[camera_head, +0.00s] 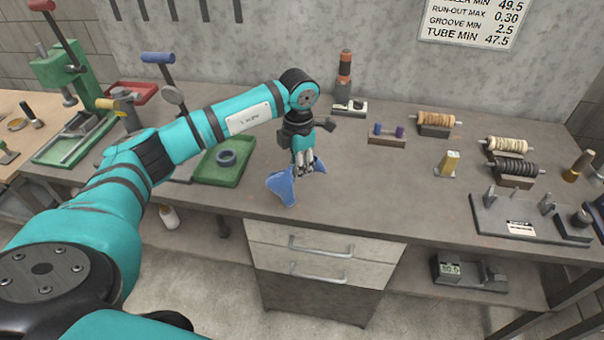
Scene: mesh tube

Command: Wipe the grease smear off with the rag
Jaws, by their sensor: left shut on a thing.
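A blue rag (283,187) hangs bunched from my left gripper (304,170), which is shut on it. The rag is at the front part of the grey workbench top (370,205), close to the front edge above the drawers. Its lower part seems to touch or nearly touch the bench; I cannot tell which. I see no clear grease smear; it may be under the rag or behind my left arm. My right gripper is not in view.
A green tray (209,174) with a dark ring stands left of the rag. The bench between rag and fixture is mostly clear.

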